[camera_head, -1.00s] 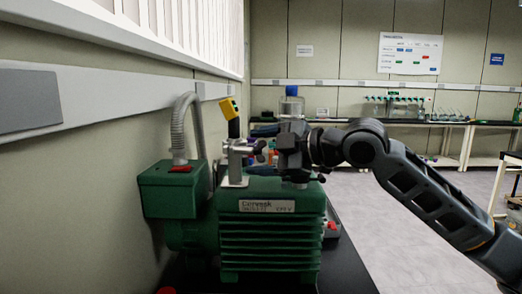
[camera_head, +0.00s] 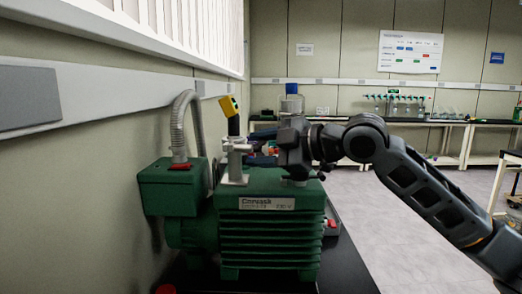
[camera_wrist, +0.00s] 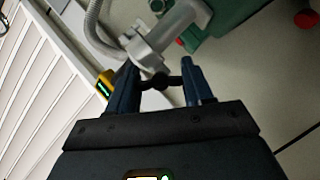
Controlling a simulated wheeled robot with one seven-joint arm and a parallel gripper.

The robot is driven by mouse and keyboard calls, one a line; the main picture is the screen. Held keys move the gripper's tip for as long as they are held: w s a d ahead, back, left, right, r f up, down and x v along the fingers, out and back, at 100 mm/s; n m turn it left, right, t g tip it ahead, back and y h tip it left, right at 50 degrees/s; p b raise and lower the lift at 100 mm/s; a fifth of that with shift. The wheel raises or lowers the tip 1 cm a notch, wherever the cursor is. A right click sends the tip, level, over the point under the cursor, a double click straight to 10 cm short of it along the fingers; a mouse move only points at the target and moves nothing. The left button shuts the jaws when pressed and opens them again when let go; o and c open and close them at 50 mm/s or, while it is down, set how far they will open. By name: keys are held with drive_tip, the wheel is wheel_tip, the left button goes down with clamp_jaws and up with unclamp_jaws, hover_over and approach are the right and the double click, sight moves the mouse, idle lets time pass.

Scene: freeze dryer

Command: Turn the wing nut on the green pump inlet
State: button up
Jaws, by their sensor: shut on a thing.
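The green pump (camera_head: 268,235) stands on a dark bench, with a metal inlet fitting (camera_head: 236,165) on its top. In the wrist view the grey inlet fitting (camera_wrist: 165,35) lies just beyond my fingertips. A small dark wing nut (camera_wrist: 160,82) sits at the fitting's near end, its wings spanning the space between my two blue fingers. My gripper (camera_wrist: 160,84) is shut on it, one finger at each wing. In the head view my gripper (camera_head: 262,154) comes in from the right at the inlet; the wing nut there is largely hidden.
A grey corrugated hose (camera_head: 180,125) rises from the pump's left box. A yellow-topped black part (camera_head: 230,108) stands behind the inlet. The wall (camera_head: 90,180) is close on the left. Open floor (camera_head: 375,225) lies to the right; benches (camera_head: 440,122) stand at the back.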

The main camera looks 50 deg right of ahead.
drive_tip(key=m, duration=0.1)
drive_tip(key=m+g+y, duration=0.1)
drive_tip(key=m, duration=0.1)
drive_tip(key=shift+a+g+y, duration=0.1)
drive_tip(key=shift+g+y, duration=0.2)
drive_tip(key=shift+m+g+y, duration=0.4)
drive_tip(key=shift+m+y, duration=0.1)
drive_tip(key=shift+m, duration=0.7)
drive_tip(key=o, duration=1.1)
drive_tip(key=shift+c, duration=0.2)
drive_tip(key=b+v, duration=0.1)
drive_tip(key=v, duration=0.7)
drive_tip(key=shift+w, duration=0.1)
